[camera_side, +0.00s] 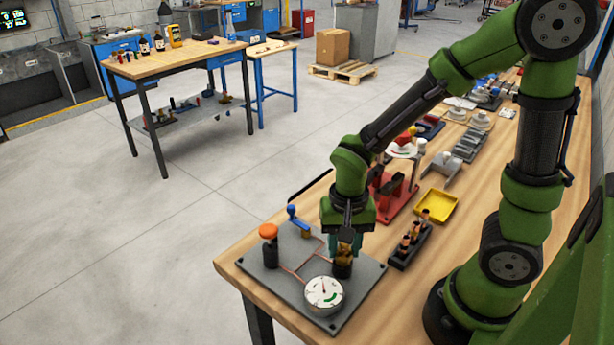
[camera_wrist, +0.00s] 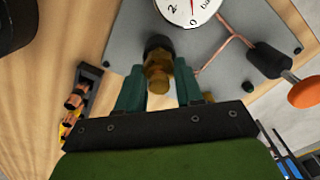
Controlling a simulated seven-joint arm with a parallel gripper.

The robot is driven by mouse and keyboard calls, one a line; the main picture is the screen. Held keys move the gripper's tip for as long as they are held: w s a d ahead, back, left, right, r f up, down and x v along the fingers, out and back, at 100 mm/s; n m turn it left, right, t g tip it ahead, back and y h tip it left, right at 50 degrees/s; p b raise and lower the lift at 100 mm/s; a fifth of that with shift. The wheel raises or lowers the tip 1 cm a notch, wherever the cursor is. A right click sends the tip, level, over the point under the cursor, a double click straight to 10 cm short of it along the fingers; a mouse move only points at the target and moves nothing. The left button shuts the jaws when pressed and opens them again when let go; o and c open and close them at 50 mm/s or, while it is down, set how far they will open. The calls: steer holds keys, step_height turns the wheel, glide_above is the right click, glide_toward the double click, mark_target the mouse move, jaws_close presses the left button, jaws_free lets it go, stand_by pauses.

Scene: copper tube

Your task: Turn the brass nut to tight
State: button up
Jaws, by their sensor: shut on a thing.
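The brass nut (camera_wrist: 158,72) sits on a dark fitting on the grey plate (camera_side: 262,250). My gripper (camera_wrist: 158,92) has its two green fingers on either side of the brass nut and is shut on it. In the side view my gripper (camera_side: 343,246) points down over the fitting and partly hides the nut (camera_side: 343,262). A round white pressure gauge (camera_side: 324,291) stands at the plate's front, and copper tube (camera_side: 290,270) runs across the plate. The gauge face is cut off at the top of the wrist view.
An orange-topped knob (camera_side: 268,231) and a blue-handled valve (camera_side: 294,213) stand on the plate. A black rack with several brass-coloured pieces (camera_side: 411,240) is right of the plate. A yellow tray (camera_side: 436,206) and a red stand (camera_side: 393,196) are behind it.

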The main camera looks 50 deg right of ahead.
stand_by(0.4)
steer(key=o, duration=1)
steer(key=shift+o, duration=0.2)
step_height(320, 180, up, 17)
steer(key=n+t, duration=0.2)
steer(key=s+d+r+n+t+y, duration=0.1)
steer(key=n+t, duration=0.1)
steer(key=s+n+t+y, duration=0.1)
steer(key=t, duration=0.2)
steer(key=shift+d+r+n, duration=0.2)
steer(key=shift+d+n, duration=0.05)
steer(key=shift+n, duration=0.15)
